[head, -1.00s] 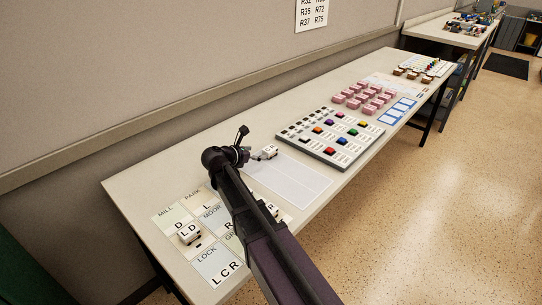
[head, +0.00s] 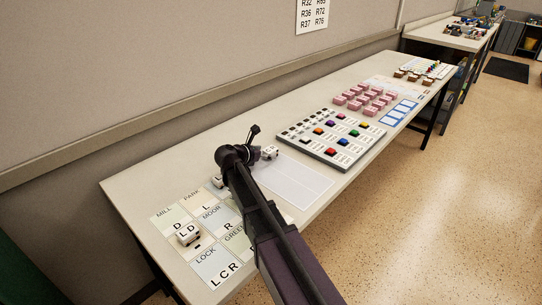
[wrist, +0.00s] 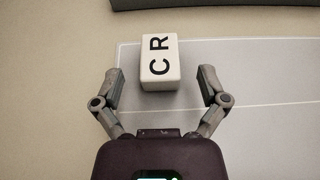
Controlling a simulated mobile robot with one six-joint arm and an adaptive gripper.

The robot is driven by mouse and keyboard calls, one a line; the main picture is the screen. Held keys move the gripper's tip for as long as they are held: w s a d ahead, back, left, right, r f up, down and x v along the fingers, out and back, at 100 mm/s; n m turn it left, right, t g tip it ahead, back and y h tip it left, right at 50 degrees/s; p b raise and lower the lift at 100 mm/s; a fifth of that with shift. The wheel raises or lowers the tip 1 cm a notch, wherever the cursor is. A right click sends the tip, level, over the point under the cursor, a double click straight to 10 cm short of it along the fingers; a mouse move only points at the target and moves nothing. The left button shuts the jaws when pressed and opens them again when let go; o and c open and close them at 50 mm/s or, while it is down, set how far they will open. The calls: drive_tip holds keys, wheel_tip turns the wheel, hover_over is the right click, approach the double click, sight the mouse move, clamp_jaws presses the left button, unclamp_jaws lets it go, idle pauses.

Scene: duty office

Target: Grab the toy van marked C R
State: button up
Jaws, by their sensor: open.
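The white toy van marked C R (wrist: 158,62) lies ahead of my open gripper (wrist: 160,82) in the wrist view, roughly centred between the two spread fingers. The fingers stand on either side of its near end, with a gap on both sides. I cannot tell how far above the table they are. In the head view a white van (head: 269,152) shows at the far left corner of the pale grey mat (head: 300,182), just right of my gripper (head: 254,140). Its letters are too small to read there.
A van marked L D (head: 188,236) stands on the lettered cards at the near left. Another white van (head: 218,181) is partly hidden by my arm. A board with coloured blocks (head: 330,140) lies beyond the mat, with pink blocks (head: 363,97) farther back.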

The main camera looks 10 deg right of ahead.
drive_tip(key=shift+w+d+f, duration=0.25)
drive_tip(key=shift+w+d, duration=0.1)
drive_tip(key=shift+d, duration=0.15)
drive_tip(key=c, duration=1.2)
